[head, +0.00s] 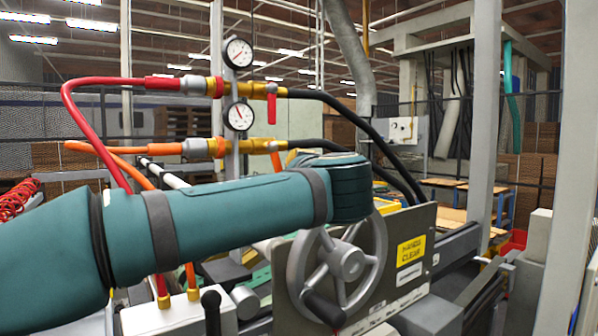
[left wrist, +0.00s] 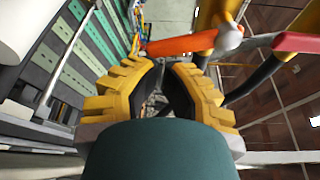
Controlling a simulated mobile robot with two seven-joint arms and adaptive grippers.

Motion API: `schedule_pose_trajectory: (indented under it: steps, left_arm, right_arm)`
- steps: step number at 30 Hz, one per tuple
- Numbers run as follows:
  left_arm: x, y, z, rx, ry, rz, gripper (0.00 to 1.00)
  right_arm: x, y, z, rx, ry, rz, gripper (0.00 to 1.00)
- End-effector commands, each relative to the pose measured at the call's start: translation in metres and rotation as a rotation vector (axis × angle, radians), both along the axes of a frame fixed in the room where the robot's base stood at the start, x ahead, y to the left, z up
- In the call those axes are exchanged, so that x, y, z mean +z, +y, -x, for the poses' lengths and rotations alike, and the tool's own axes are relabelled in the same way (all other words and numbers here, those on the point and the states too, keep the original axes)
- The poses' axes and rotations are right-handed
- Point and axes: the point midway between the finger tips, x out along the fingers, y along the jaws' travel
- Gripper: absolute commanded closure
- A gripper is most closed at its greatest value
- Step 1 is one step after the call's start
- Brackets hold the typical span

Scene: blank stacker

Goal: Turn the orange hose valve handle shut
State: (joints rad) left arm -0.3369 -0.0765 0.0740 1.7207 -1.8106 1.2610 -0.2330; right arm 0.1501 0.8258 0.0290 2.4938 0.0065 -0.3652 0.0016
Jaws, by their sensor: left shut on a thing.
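The orange hose valve handle (head: 276,160) hangs down from the brass valve on the lower hose line in the head view. Its lower end is hidden behind my left arm. In the left wrist view the orange handle (left wrist: 182,45) lies across the top, running from its grey pivot to the fingertips. My left gripper (left wrist: 162,72) has its yellow fingers closed in on the handle's free end; the contact itself is mostly hidden. In the head view my left gripper is largely hidden behind my arm. My right gripper is in neither view.
A red valve handle (head: 271,105) hangs above, also seen in the left wrist view (left wrist: 298,42). Two gauges (head: 239,53) stand on the post. Black hoses (head: 350,113) curve down to the right. A grey handwheel (head: 345,262) sits below my arm.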

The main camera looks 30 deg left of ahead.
Motion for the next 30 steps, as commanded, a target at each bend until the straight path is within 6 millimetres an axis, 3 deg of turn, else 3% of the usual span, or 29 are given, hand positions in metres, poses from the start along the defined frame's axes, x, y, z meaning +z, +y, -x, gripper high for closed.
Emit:
schedule_pose_trajectory:
  steps: [14, 30]
  left_arm:
    - [0.007, 0.003, 0.002, 0.009, 0.01, -0.005, 1.0]
    - [0.089, -0.002, 0.001, 0.003, 0.011, -0.006, 1.0]
  right_arm:
    - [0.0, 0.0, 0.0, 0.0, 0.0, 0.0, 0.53]
    - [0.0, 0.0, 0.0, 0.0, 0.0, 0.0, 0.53]
